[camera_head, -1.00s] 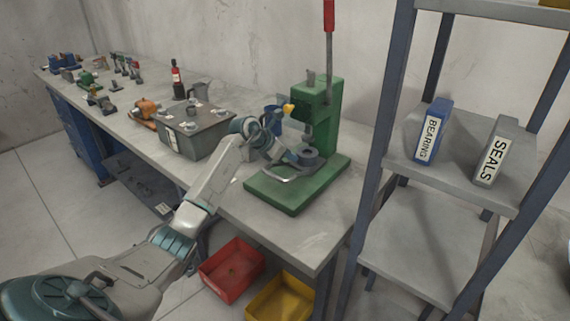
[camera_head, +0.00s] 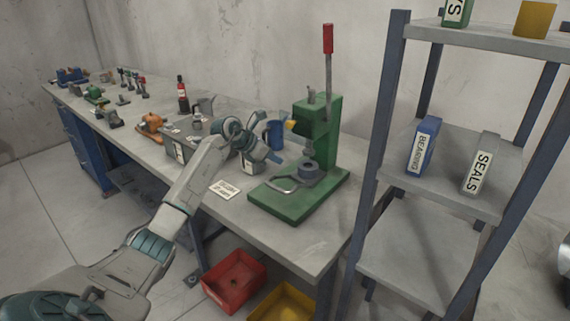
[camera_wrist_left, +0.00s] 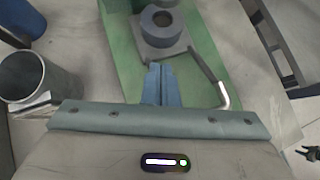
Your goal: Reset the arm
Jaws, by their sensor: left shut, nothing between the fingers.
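My left arm reaches in from the lower left over the workbench (camera_head: 303,246). My left gripper (camera_head: 272,157) is shut and empty, left of the green arbor press (camera_head: 318,135). In the left wrist view the closed fingertips (camera_wrist_left: 162,75) point at the press base, short of the grey ring (camera_wrist_left: 162,24). The ring (camera_head: 309,170) sits on the press base in the head view. A bent metal handle (camera_wrist_left: 218,88) lies beside the fingers in the wrist view. My right gripper is not in view.
A white card (camera_head: 224,190) lies on the bench. A shelf rack (camera_head: 372,150) with a blue bearing box (camera_head: 423,146) and seals box (camera_head: 481,163) stands right. Red (camera_head: 234,279) and yellow (camera_head: 284,303) bins sit below.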

